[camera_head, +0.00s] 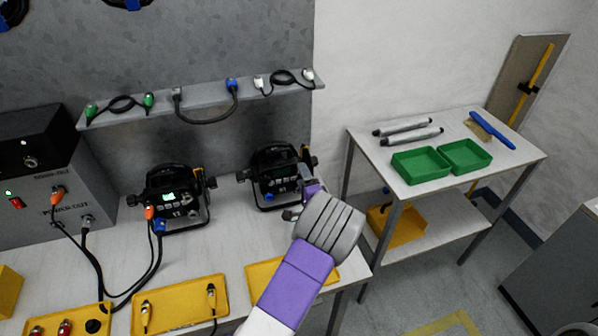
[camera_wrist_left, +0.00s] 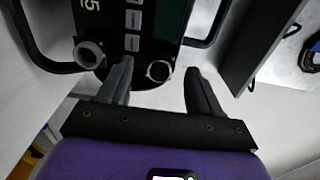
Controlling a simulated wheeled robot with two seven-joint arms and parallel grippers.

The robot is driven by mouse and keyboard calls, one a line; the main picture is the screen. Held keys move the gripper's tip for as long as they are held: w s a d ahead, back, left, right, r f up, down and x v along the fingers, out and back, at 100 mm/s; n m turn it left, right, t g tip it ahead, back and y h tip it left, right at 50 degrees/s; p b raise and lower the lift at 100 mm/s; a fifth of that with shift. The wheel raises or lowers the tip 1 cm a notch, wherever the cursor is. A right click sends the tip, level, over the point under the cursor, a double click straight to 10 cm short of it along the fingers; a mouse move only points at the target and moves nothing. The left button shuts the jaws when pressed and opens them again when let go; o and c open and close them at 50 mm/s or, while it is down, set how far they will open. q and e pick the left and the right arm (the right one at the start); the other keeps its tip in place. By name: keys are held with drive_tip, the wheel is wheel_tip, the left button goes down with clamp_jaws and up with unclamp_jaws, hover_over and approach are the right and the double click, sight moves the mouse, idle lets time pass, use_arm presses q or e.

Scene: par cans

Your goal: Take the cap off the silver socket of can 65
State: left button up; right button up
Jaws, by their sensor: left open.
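Can 65 (camera_head: 276,180) is the black unit at the right of the bench; part of its number, a 5, shows in the left wrist view on the can's panel (camera_wrist_left: 108,22). A round silver-rimmed socket (camera_wrist_left: 158,71) shows low on that panel, and a thicker grey round fitting (camera_wrist_left: 90,54) is left of it. I cannot tell for sure which one carries the cap. My left gripper (camera_wrist_left: 160,75) is open and empty, its fingers to either side of the silver-rimmed socket in that picture; contact is not clear. In the head view my left wrist partly hides the can's lower right. My right gripper is not in view.
Another black can (camera_head: 172,203), with cables, stands left on the bench. Yellow trays (camera_head: 185,312) line the bench front. A shelf (camera_head: 205,98) with short cables hangs above. A side table (camera_head: 375,150) at right holds green bins (camera_head: 421,166) and tubes.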

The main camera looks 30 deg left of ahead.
use_arm(q)
clamp_jaws()
idle(0.3)
drive_tip(key=shift+d, duration=0.1)
drive_tip(key=shift+p+v, duration=0.9)
drive_tip(key=shift+v, duration=2.05)
